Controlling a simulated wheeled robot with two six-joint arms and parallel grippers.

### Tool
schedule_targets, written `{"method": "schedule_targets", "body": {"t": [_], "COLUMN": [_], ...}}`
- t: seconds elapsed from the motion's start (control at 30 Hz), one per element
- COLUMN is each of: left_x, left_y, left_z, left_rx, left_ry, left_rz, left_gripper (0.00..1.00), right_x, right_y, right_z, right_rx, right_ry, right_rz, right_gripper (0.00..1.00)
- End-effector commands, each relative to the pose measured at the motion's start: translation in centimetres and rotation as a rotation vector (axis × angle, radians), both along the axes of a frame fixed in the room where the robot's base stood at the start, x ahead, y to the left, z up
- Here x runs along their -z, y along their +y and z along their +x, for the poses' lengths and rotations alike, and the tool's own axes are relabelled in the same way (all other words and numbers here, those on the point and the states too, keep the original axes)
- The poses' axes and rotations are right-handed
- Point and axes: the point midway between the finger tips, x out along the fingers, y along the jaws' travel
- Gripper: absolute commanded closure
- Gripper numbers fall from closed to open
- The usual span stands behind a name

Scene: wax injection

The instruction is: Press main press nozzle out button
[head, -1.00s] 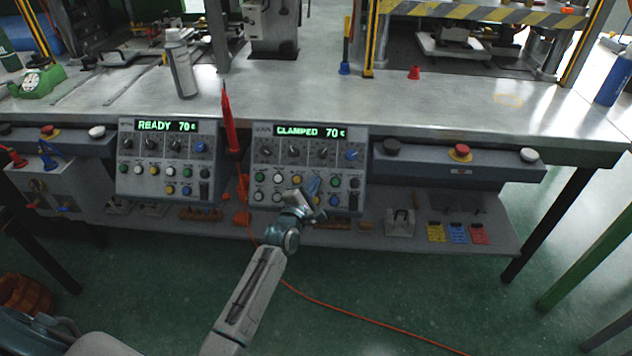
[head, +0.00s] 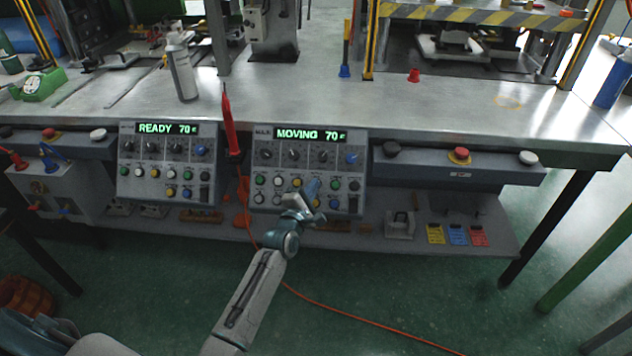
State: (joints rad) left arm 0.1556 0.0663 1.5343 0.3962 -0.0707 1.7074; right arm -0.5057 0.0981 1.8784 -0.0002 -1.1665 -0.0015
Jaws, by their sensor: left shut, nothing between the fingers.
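The right control panel (head: 308,156) has a green display (head: 311,135) reading "MOVING 70". My left gripper (head: 310,191) is shut and empty at the lower middle of this panel, over the button rows. It hides some buttons there; I cannot tell whether it touches one. A green button (head: 335,184) shows just right of the gripper. The left control panel (head: 165,162) has a display (head: 166,128) reading "READY 70". My right gripper is not in view.
A red pointed tool (head: 231,125) hangs between the panels. A box with a red button (head: 459,155) is on the bench front to the right. The lower shelf (head: 375,235) holds small tools and coloured cards. A spray can (head: 182,68) stands on the bench (head: 300,95).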

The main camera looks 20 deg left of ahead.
Motion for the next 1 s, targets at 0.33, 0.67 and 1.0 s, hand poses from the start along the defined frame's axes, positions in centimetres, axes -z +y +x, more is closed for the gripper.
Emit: {"method": "schedule_targets", "body": {"t": [0.33,0.67,1.0], "left_x": [-0.4,-1.7,-3.7], "left_y": [-0.1,-0.5,-1.1], "left_z": [-0.5,-1.5,-3.9], "left_rx": [0.0,0.0,0.0], "left_ry": [0.0,0.0,0.0], "left_rz": [0.001,0.0,0.0], "left_gripper": [1.0,1.0,1.0], "right_x": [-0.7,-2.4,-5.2], "right_y": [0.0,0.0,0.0], "right_z": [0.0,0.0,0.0], "right_rx": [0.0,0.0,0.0], "right_ry": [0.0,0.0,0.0], "right_rz": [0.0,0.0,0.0], "right_gripper": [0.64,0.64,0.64]}}
